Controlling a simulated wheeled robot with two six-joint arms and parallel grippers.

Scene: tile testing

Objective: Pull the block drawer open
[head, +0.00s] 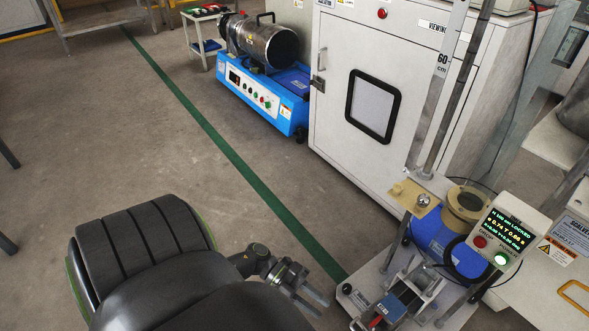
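A pale cabinet front (540,275) stands at the lower right. It carries an orange-yellow handle (575,297), cut off by the right edge. This may be the block drawer, but I cannot read its label. The front looks closed as far as it shows. My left gripper (322,306) is at the bottom middle, with its two grey fingers apart and nothing between them. It is well to the left of the handle, with the test rig between them. My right gripper is not in view.
The test rig has a pale base plate (372,281), an upright post (440,110) and a lit display box (508,235). A white machine cabinet (335,125) and a blue motor unit (262,95) stand behind.

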